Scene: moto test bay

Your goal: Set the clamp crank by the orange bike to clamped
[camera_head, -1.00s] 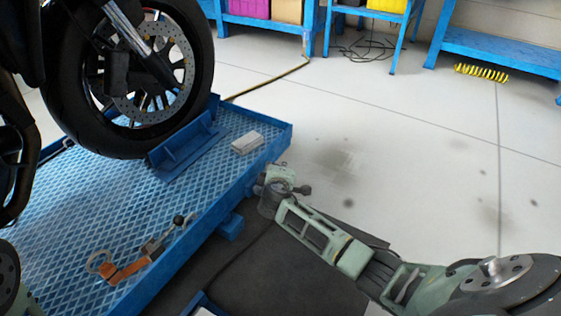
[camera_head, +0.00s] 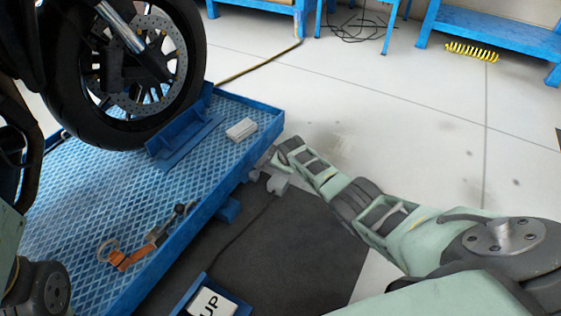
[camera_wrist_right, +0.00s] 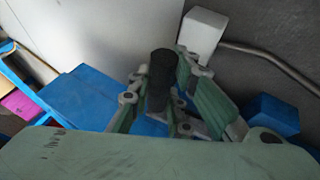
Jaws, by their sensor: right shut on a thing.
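My right gripper (camera_wrist_right: 160,88) is shut on a black cylindrical handle (camera_wrist_right: 162,66), which stands up between its fingers in the right wrist view. I take this handle to be the knob of the clamp crank; the rest of the crank is mostly hidden by the gripper. In the head view my right arm reaches to the right edge of the blue bike lift (camera_head: 150,290), and its end hides the knob. A motorcycle's front wheel (camera_head: 125,85) stands on the lift; no orange paint shows on the bike. My left gripper is out of view.
A light grey block (camera_head: 277,184) with a hose or pipe sits beside the lift edge; it also shows in the wrist view (camera_wrist_right: 201,33). Open floor (camera_head: 390,120) lies to the right.

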